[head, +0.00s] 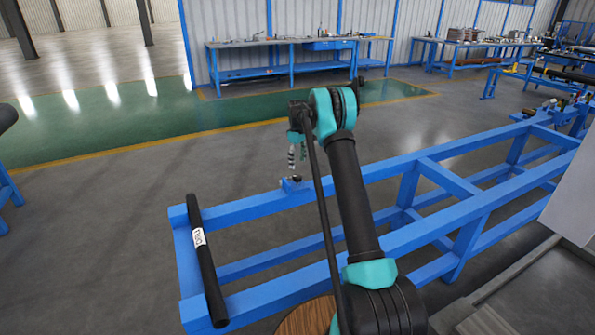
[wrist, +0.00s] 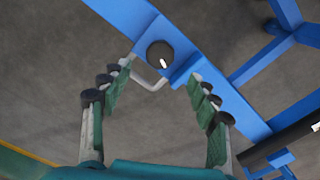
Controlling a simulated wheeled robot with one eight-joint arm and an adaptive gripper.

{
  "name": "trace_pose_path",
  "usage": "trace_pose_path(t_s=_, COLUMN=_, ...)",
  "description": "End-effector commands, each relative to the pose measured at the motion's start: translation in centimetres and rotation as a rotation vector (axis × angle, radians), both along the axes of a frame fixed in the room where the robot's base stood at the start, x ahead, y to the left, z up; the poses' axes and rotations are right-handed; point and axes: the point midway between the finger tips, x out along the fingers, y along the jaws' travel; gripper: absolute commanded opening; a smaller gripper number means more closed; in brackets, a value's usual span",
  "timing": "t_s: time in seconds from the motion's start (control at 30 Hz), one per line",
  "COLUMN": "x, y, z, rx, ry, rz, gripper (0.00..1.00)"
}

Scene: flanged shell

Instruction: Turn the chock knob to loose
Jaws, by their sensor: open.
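The chock knob (wrist: 160,54) is a round black knob with a white mark on its lower edge, on a blue mount on the blue frame. In the head view the knob (head: 296,178) is small, on a blue block on the far beam. My gripper (wrist: 160,78) is open, with its two fingers left and right of the knob in the wrist view. In the head view my gripper (head: 297,160) hangs just above the knob, partly hidden by my arm. I see no contact. I cannot read any label for loose.
The blue frame's rail (head: 245,205) runs to the right. A black roller (head: 205,255) with a white label lies across its left end. A thin grey bent rod (wrist: 148,82) shows beside the knob. Workbenches (head: 290,60) stand far back. Floor beyond the frame is clear.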

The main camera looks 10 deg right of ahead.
Motion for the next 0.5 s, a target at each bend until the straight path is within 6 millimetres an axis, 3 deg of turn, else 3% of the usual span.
trace_pose_path(t_s=0.2, x=0.0, y=0.0, z=3.1, rx=0.0, ry=0.0, rz=0.0, gripper=0.61)
trace_pose_path(t_s=0.5, x=0.0, y=0.0, z=4.0, rx=0.0, ry=0.0, rz=0.0, gripper=0.61)
